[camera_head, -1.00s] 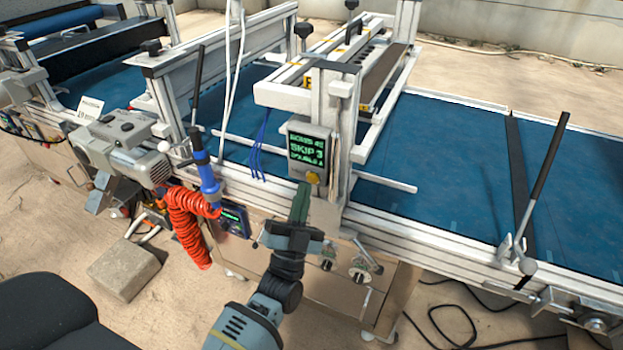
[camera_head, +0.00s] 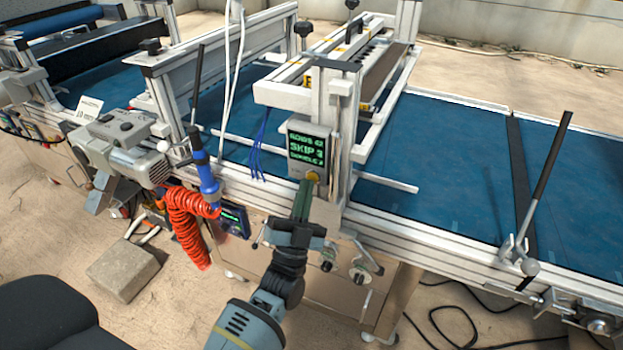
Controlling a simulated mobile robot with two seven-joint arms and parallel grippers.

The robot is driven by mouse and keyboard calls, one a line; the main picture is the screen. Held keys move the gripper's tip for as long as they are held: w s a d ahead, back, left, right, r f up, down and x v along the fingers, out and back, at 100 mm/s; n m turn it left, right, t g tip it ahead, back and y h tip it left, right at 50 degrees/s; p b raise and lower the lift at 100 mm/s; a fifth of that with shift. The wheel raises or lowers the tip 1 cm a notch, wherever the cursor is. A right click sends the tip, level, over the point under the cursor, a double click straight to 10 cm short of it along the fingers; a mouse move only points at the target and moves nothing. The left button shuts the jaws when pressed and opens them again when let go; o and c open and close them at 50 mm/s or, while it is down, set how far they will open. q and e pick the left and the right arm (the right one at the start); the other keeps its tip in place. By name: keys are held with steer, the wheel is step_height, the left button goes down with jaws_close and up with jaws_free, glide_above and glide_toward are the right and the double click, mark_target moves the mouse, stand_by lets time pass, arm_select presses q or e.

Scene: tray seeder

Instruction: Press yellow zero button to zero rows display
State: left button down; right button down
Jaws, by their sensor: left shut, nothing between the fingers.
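The control box with a dark screen and green text (camera_head: 307,148) is mounted on the metal post at the middle. Its lines include rows and SKIP 3; the rows figure is too small to read surely. The yellow button (camera_head: 313,175) is just below the screen, its lower part hidden by my gripper's fingers. My left gripper (camera_head: 308,187) is shut and empty, pointing up at the button. Its tips overlap the button's lower edge; I cannot tell whether they touch it. My right gripper is not in view.
Metal rails of the seeder frame (camera_head: 430,243) run beside my gripper, with knobs below on the front panel. A coiled red hose (camera_head: 187,225) hangs to the left. A blue belt (camera_head: 440,170) lies behind. A stone block (camera_head: 124,268) sits on the ground.

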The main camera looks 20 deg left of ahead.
arm_select(q)
steer(key=shift+w, duration=0.4)
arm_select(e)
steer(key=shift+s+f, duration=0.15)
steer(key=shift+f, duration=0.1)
arm_select(q)
steer(key=shift+s, duration=0.1)
stand_by(0.4)
steer(key=shift+s, duration=0.85)
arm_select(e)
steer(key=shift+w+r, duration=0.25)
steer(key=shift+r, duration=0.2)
arm_select(q)
steer(key=shift+s+p, duration=0.1)
steer(key=shift+p, duration=0.2)
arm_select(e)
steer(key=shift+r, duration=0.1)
arm_select(q)
steer(key=s+p, duration=0.1)
steer(key=s, duration=0.3)
steer(key=shift+s+a+p, duration=0.1)
steer(key=shift+s+p, duration=0.3)
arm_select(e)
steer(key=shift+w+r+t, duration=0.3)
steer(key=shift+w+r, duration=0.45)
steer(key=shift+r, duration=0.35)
